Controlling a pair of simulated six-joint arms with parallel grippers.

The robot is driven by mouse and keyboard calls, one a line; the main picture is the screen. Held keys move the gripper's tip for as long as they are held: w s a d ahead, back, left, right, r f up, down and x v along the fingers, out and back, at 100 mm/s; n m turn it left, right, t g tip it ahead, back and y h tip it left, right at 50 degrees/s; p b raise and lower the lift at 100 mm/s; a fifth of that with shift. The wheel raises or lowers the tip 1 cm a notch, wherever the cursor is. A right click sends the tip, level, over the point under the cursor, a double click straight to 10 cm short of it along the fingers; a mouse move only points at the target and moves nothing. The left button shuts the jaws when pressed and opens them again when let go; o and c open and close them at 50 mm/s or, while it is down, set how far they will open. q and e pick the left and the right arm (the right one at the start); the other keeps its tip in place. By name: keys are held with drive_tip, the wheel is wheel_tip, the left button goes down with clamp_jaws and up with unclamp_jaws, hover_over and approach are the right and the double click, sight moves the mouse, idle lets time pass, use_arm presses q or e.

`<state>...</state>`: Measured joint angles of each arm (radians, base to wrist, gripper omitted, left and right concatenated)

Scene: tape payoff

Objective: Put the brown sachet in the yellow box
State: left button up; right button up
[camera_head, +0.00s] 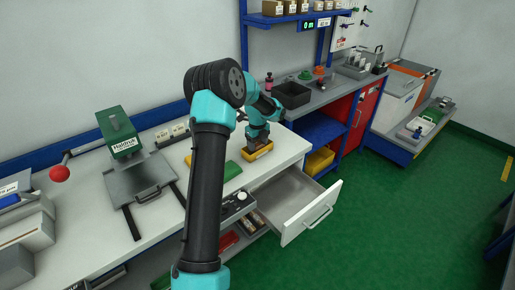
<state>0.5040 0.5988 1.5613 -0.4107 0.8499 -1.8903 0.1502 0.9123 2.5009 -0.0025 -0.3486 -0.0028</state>
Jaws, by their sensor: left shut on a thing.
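A small yellow box (263,154) stands on the white worktop near its right end, above the open drawer. My left gripper (258,143) points down right at this box, its fingertips at or inside the rim. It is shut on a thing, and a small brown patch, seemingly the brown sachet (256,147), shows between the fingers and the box. I cannot tell whether the sachet touches the box floor. My left arm crosses the middle of the view. My right gripper is not in view.
A grey drawer (297,200) stands open on the right of the worktop (90,220). A green press (120,130) with a red-knobbed lever (60,174) stands at left. A flat green piece (231,170) lies nearby. A yellow bin (318,161) sits under the far bench.

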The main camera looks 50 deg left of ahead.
sight(258, 144)
use_arm(q)
drive_tip(key=shift+f, duration=1.2)
drive_tip(key=shift+f, duration=0.15)
drive_tip(key=o, duration=0.9)
wheel_tip(258, 144, up, 12)
